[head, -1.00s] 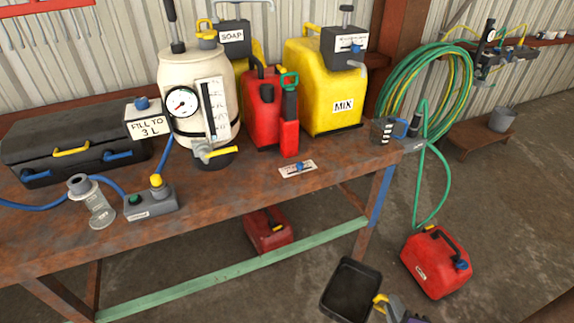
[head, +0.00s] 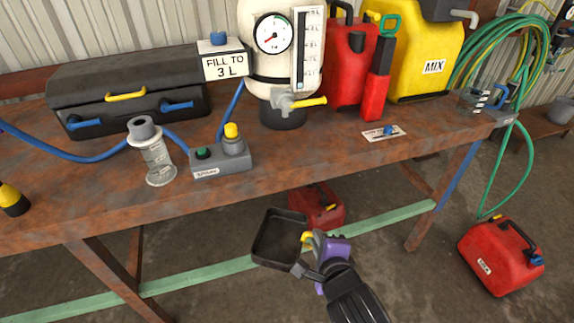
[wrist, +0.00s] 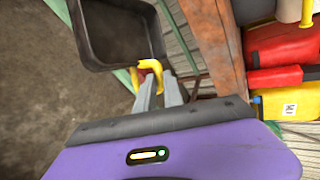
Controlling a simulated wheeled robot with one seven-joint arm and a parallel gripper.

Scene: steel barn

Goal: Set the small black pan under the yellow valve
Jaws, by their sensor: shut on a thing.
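The small black pan (head: 279,238) is square and shallow, and it hangs in front of the bench below the top's front edge. My gripper (head: 308,250) is shut on the pan's yellow-tipped handle. In the wrist view the pan (wrist: 112,30) is beyond my fingertips (wrist: 158,85), its open inside facing the camera. The yellow valve (head: 308,102) is at the bottom of the white tank (head: 262,75) on the bench, its yellow lever pointing right. The pan is lower than the valve and nearer to me. A round black base sits below the valve on the bench top.
A grey button box (head: 221,160) and a clear cylinder (head: 157,160) stand left of the valve. A label card with a blue knob (head: 384,132) lies to the right. Red cans stand behind and below. A green rail (head: 200,274) runs under the bench.

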